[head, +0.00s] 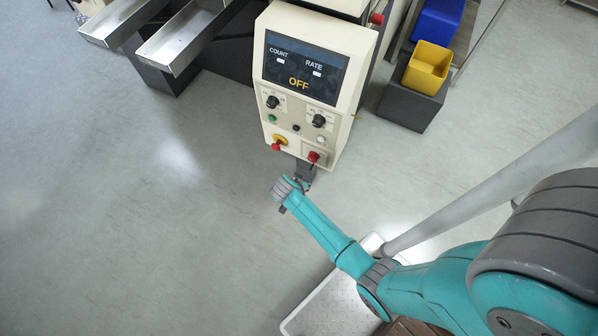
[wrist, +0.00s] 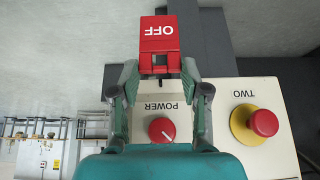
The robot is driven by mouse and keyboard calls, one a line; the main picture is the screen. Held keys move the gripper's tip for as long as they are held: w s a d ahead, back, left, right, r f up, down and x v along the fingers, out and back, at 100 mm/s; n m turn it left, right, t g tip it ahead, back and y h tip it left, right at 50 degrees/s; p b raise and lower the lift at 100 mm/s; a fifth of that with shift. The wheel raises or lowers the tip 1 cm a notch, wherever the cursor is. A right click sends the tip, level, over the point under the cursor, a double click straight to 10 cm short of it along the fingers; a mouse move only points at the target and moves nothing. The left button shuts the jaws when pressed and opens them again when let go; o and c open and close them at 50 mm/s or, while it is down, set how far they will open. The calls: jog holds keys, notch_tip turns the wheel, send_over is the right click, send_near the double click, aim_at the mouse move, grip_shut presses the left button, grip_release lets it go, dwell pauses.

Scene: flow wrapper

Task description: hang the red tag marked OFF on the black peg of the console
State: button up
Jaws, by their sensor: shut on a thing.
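The red tag (wrist: 160,36) marked OFF is between the fingertips of my gripper (wrist: 160,68) in the wrist view, its lettering upside down. The fingers are shut on the tag's near end. In the head view my gripper (head: 304,176) is just below the lower edge of the cream console (head: 337,143), and I cannot make out the tag there. A small black round part (head: 296,128) shows between the console's knobs; I cannot tell whether it is the peg.
A red POWER knob (wrist: 162,130) and a yellow-and-red button (wrist: 257,123) marked TWO stick out from the panel. The console screen (head: 303,68) reads OFF. Metal chutes (head: 185,38) stand left, yellow (head: 428,66) and blue (head: 438,20) bins right. The floor at left is clear.

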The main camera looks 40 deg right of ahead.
jog(key=shift+w+d+f, duration=0.15)
jog(key=shift+w+d, duration=0.3)
jog(key=shift+d, duration=0.95)
jog(key=shift+w+d+f, duration=0.15)
jog(key=shift+w+d, duration=0.35)
jog(key=shift+d, duration=0.85)
jog(key=shift+w+d+f, duration=0.15)
jog(key=shift+w+d, duration=0.3)
jog(key=shift+d, duration=0.95)
jog(key=o, duration=0.9)
jog(key=v, duration=1.2)
